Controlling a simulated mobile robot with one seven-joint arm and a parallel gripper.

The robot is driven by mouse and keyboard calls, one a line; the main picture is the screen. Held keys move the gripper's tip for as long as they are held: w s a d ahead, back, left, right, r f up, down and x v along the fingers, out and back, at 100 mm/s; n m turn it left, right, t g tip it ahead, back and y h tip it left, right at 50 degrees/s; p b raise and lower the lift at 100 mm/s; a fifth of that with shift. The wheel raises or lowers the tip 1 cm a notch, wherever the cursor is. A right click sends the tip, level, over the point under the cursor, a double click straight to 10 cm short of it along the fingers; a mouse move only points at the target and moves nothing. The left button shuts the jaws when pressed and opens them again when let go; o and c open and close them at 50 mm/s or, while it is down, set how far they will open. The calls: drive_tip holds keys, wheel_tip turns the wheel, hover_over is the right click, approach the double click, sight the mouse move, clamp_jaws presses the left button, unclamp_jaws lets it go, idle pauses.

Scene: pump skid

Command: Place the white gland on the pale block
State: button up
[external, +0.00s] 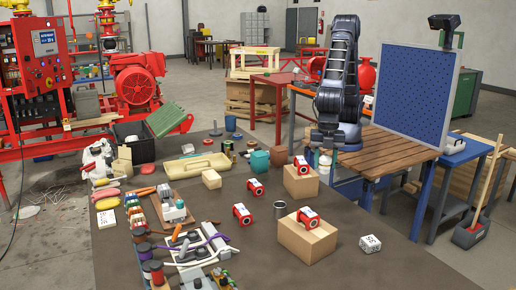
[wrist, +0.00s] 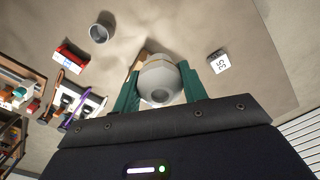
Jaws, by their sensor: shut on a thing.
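My gripper (wrist: 162,84) is shut on the white gland (wrist: 158,82), a rounded off-white piece with a dark hole in its face. The green fingers press it from both sides. In the external view the gland (external: 324,160) hangs below my gripper (external: 325,150), small and partly unclear, in the air near the right edge of the dark table. A small pale tan block (external: 211,179) sits on the table, left of centre, well away from my gripper. Its top looks bare. I cannot make it out in the wrist view.
Cardboard boxes (external: 300,190) and (external: 306,244) each carry a red-and-white part. A grey cup (external: 280,210), a loose red part (external: 242,214) and a white numbered cube (external: 370,244) stand nearby.

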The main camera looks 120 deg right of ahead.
drive_tip(key=w+d+m, duration=0.3)
drive_tip(key=w+d, duration=0.5)
drive_tip(key=d, duration=0.1)
wheel_tip(320, 180, up, 4)
drive_tip(key=m, duration=1)
hover_over(211, 175)
drive_tip(key=f, duration=2)
drive_tip(key=shift+s+d, duration=0.15)
drive_tip(key=shift+d, duration=0.05)
drive_tip(key=shift+f, duration=0.15)
drive_tip(key=o, duration=0.9)
drive_tip(key=shift+o, duration=0.4)
